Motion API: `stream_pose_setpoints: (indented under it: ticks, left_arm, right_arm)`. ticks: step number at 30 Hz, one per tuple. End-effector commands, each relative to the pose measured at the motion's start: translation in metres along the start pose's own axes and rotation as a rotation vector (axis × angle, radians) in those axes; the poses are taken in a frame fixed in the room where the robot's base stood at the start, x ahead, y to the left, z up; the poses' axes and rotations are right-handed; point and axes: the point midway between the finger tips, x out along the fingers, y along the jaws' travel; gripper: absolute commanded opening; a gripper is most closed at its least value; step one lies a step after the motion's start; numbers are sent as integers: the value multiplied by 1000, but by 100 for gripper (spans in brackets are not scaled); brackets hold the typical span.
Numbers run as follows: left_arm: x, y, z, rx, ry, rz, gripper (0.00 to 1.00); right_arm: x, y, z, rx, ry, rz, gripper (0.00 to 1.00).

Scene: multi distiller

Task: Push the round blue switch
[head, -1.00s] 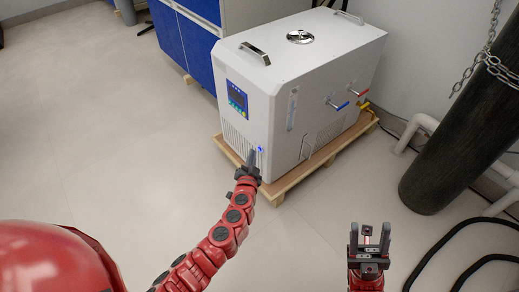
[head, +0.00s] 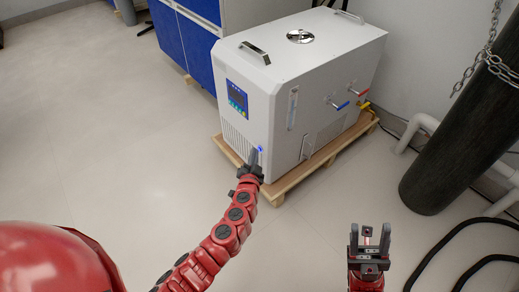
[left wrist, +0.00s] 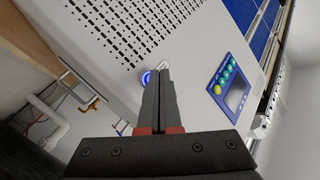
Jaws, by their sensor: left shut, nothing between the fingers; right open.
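The round blue switch (head: 260,149) sits low on the front face of the white distiller (head: 290,75), near its right edge. In the left wrist view the blue-ringed switch (left wrist: 147,78) is partly hidden behind the fingertips. My left gripper (head: 254,154) is shut and empty, with its tips at the switch; the left wrist view shows the closed fingers (left wrist: 160,76) overlapping the switch's right side. I cannot tell whether they touch it. My right gripper (head: 370,232) is open and empty above the floor at the lower right.
The distiller stands on a wooden pallet (head: 284,185). Its front also has a control panel (head: 236,98) and vent slots. A blue cabinet (head: 190,45) is behind at left. A dark cylinder (head: 450,130) with a chain and black hoses are at right. The floor at left is clear.

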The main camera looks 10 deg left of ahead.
Motion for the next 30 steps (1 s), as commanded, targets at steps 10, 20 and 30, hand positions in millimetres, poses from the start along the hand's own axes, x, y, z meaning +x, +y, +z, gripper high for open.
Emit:
stream_pose_setpoints:
  ticks: [10, 20, 30]
  left_arm:
    - [3, 2, -2, 0, 0, 0, 0]
    - [0, -1, 0, -1, 0, 0, 0]
    - [-6, -5, 4, 0, 0, 0, 0]
  right_arm:
    - [-2, -1, 0, 0, 0, 0, 50]
    - [-2, -1, 0, 0, 0, 0, 50]
    - [-3, -1, 0, 0, 0, 0, 50]
